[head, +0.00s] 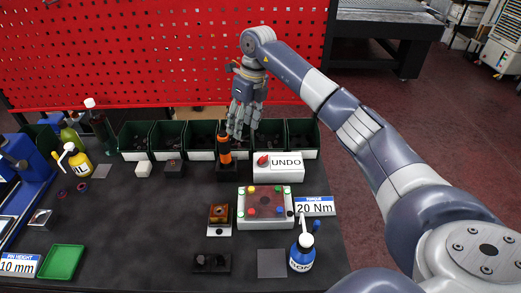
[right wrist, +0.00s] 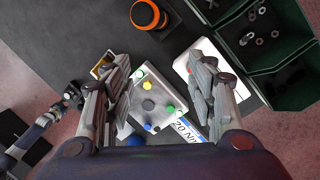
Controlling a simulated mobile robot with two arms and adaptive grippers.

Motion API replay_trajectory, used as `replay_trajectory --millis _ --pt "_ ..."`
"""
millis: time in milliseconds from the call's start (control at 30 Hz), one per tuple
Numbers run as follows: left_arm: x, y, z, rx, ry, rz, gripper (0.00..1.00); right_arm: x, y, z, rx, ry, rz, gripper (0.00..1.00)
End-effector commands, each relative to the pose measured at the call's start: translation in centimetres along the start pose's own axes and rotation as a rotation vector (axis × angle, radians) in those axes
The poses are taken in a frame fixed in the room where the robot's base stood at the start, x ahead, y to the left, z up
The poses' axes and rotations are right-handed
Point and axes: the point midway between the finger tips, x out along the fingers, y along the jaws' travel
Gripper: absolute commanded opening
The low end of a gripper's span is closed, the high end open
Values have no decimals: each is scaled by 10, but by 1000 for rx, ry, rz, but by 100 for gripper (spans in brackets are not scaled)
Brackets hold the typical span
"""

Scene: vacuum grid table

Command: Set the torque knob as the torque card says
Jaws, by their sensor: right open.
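The torque card (head: 314,207) reads "20 Nm" and lies right of a white box with coloured pegs; the right wrist view shows it too (right wrist: 187,136). An upright orange-and-black tool (head: 224,150) stands in a black block; I take its round top to be the torque knob. From above it is an orange ring around a dark centre (right wrist: 148,14). Its setting is not readable.
A white UNDO box (head: 288,175) with a red knob stands right of the tool. The white peg box (head: 265,225) is in front. Green bins (head: 200,140) line the back. A blue bottle (head: 302,259) stands near right. The mid-left table is mostly clear.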

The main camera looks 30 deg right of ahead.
Motion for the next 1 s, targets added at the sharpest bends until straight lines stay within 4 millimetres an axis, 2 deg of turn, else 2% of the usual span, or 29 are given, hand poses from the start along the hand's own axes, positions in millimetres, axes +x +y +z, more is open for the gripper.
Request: replay_trajectory --millis 33,100,300,433,533,800,1000 --pt "26 0 3 0 0 0 40 15 -19 -13 25 42 -42 52" --pt "40 0 4 0 -1 -1 40 20 -31 -23 44 76 -71 52" --pt "58 0 8 0 -4 -1 40 23 -50 -40 80 130 -120 52" --pt "57 0 8 0 -4 -1 40 25 -53 -43 87 142 -126 52" --pt "52 -1 8 0 -5 -2 40 34 -54 -45 87 144 -126 52" --pt "37 -1 7 0 -5 -2 40 84 -59 -52 86 145 -122 52" --pt "29 -1 6 0 -4 -2 40 113 -62 -56 86 142 -124 52"
